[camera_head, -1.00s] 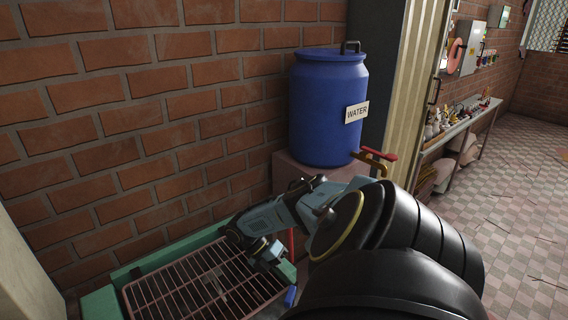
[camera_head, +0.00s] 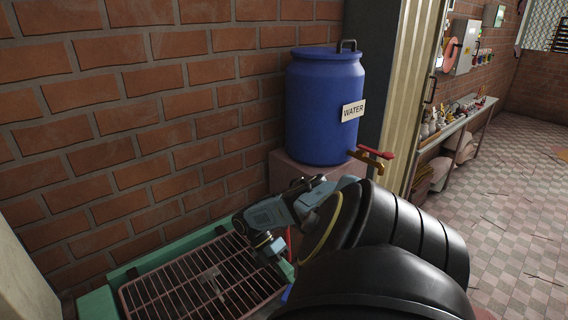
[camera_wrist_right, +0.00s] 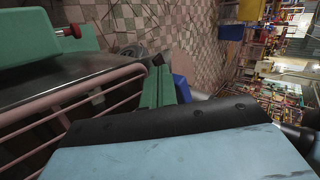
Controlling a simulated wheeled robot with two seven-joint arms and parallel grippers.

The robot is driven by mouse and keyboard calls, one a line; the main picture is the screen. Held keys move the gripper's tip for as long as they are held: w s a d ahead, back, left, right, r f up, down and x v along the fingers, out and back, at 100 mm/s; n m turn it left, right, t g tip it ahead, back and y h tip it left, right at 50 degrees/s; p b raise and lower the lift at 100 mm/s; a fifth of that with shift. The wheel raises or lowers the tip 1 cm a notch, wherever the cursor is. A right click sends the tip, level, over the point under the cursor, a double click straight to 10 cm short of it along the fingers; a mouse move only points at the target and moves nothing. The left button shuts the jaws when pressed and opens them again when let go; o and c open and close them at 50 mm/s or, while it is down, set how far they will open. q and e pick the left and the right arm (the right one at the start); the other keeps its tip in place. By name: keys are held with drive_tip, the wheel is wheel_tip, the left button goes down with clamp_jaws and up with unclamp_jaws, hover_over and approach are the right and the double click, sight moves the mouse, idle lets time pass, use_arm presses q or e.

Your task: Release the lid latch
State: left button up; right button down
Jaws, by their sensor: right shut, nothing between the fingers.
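A green-framed box (camera_head: 100,302) with a pinkish-brown barred lid (camera_head: 190,286) lies at the bottom left of the head view. A small plate-like piece (camera_head: 211,279) sits amid the bars; I cannot tell whether it is the lid latch. My right gripper (camera_head: 268,247) is shut and empty at the lid's right end. Its fingertips are small and partly hidden, and contact with the lid is unclear. In the right wrist view, the bars (camera_wrist_right: 75,104) run at left, and a red knob (camera_wrist_right: 68,31) sticks out from a green part. My left gripper is not in view.
A blue water barrel (camera_head: 324,110) with a red-handled tap (camera_head: 374,152) stands on a pinkish block behind my right arm. A brick wall (camera_head: 150,120) closes off the back left. A cluttered bench (camera_head: 462,122) stands farther back, with open tiled floor (camera_head: 525,215) at right.

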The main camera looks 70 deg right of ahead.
drive_tip(key=shift+s+d+m+t+y+b, duration=0.1)
drive_tip(key=shift+s+m+t+y+b, duration=0.15)
drive_tip(key=shift+s+m+y, duration=0.35)
drive_tip(key=shift+s+d+m+t+y+b, duration=0.15)
drive_tip(key=shift+m+t+y, duration=0.25)
drive_tip(key=shift+m, duration=0.4)
idle(4.3)
idle(0.4)
drive_tip(key=b+v, duration=0.3)
drive_tip(key=v, duration=1)
drive_tip(key=shift+w, duration=0.2)
drive_tip(key=shift+a+r, duration=0.1)
